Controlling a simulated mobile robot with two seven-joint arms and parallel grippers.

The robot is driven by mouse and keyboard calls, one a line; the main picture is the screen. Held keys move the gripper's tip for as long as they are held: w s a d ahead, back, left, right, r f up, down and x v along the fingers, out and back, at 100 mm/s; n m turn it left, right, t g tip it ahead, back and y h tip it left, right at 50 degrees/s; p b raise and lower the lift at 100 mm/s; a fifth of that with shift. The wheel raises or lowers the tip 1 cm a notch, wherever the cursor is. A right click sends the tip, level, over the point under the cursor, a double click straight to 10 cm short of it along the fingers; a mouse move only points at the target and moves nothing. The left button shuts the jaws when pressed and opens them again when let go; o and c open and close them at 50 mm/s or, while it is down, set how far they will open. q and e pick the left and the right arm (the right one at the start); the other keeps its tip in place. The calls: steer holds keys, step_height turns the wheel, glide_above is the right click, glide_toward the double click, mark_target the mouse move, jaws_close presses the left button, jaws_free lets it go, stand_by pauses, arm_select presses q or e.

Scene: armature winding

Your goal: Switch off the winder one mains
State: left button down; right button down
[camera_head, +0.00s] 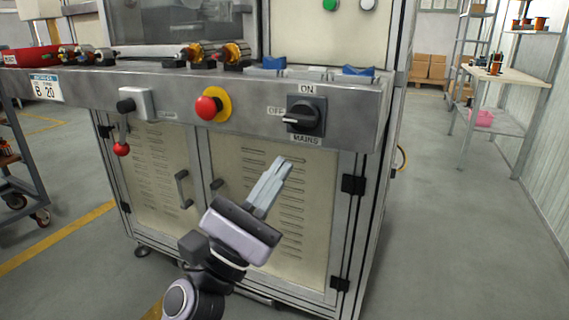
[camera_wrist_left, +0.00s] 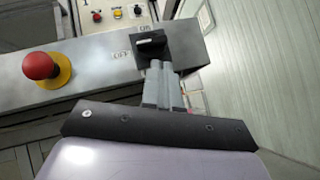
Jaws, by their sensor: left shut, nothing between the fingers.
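The mains switch (camera_head: 306,115) is a black rotary knob on the grey front panel of the winder, with ON above it, OFF to its left and MAINS below. The white mark on the knob lies at its left, towards OFF. My left gripper (camera_head: 279,165) is below the switch in the head view, fingers pointing up, shut and empty. In the left wrist view the knob (camera_wrist_left: 151,43) shows just beyond the fingertips (camera_wrist_left: 159,67); I cannot tell whether they touch it, though the head view shows a gap. My right gripper is not in view.
A red emergency stop button (camera_head: 208,107) on a yellow collar sits left of the switch. A lever with a red ball (camera_head: 121,149) is further left. Blue-topped blocks (camera_head: 357,71) lie on the ledge above. A shelf table (camera_head: 508,76) stands right; the floor between is clear.

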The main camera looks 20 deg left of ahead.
arm_select(q)
steer(key=v, duration=0.2)
steer(key=shift+s+a+f+b, duration=0.1)
steer(key=shift+s+f+b, duration=0.15)
steer(key=shift+b, duration=0.15)
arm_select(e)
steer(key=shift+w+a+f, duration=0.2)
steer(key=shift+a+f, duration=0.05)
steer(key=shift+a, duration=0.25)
